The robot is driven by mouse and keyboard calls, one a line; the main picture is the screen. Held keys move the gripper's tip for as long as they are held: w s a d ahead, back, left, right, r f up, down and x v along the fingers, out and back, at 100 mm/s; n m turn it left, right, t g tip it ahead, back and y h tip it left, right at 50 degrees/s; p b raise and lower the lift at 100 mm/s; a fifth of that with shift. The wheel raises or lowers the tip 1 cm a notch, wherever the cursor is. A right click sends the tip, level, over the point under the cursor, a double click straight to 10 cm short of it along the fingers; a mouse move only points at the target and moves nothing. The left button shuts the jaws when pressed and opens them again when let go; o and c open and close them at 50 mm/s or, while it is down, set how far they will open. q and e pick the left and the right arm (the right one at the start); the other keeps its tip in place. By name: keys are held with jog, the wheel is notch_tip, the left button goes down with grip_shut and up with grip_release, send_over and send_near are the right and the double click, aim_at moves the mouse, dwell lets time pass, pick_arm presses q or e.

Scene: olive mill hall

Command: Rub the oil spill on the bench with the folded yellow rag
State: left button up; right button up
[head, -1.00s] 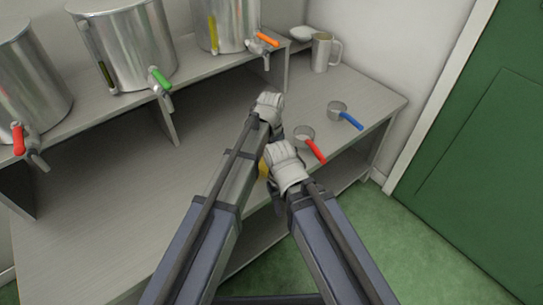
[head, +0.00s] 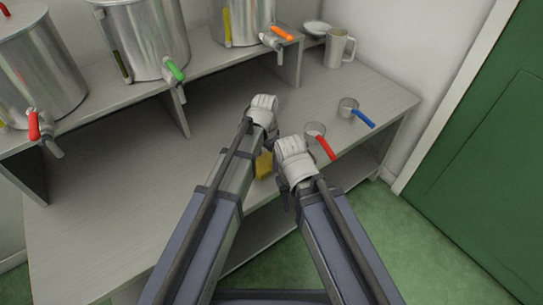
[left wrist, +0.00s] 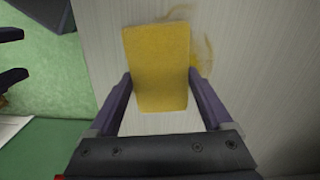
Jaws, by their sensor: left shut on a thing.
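The folded yellow rag (left wrist: 158,70) is between the two fingers of my left gripper (left wrist: 160,78), which is shut on it. The rag lies flat at the bench surface; I cannot tell how firmly it presses. The oil spill (left wrist: 207,52) shows as a yellow-brown smear at the rag's far and right edges, with the rag covering part of it. In the head view the rag (head: 264,165) shows partly between my arms, and my arms hide the spill. My right gripper (left wrist: 12,55) shows at the left edge of the left wrist view, its dark fingers apart and empty.
Metal tanks with red, green and orange taps (head: 175,70) stand on the raised shelf (head: 110,100). A metal jug (head: 336,50) stands behind. The bench (head: 110,200) is clear at left.

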pick_arm(q)
jog(key=shift+s+a+f, duration=0.1)
jog(key=shift+s+a, duration=0.3)
jog(key=shift+a, duration=0.1)
jog(key=shift+s+a, duration=0.5)
jog(key=shift+a, duration=0.25)
jog(key=shift+s+a, duration=0.5)
jog(key=shift+a, duration=0.2)
jog(key=shift+s+a, duration=1.1)
jog(key=shift+a, duration=0.3)
jog(key=shift+w+a, duration=0.1)
jog(key=shift+a, duration=0.05)
jog(key=shift+w+a, duration=0.7)
jog(key=shift+w, duration=0.35)
